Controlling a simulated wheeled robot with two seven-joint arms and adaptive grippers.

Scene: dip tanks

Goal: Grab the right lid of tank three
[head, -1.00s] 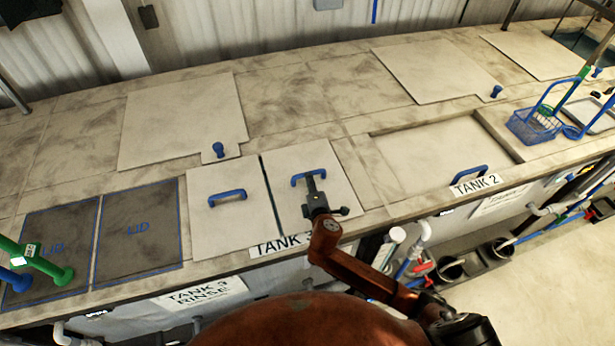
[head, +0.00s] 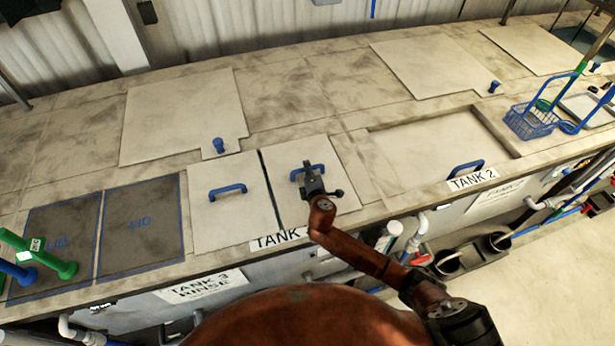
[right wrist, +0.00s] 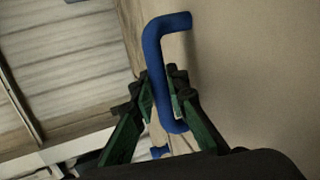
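The right lid (head: 335,205) of tank three is a pale flat panel lying on the counter, with a blue handle (head: 294,174). My right gripper (head: 311,180) is at this handle. In the right wrist view, the blue handle (right wrist: 157,65) runs between the fingertips of my right gripper (right wrist: 160,92). The fingers are close in on both sides and look shut on it. The lid surface (right wrist: 235,60) fills the right of that view. The left lid (head: 205,215) lies beside it, across a narrow dark gap. My left gripper is not in view.
Two dark blue-outlined lid spots (head: 140,245) lie left of the lids, with a green-and-blue tool (head: 50,262) across the far left one. A blue basket (head: 530,122) stands at the right, past tank two (head: 430,140). A pale panel (head: 180,115) lies behind.

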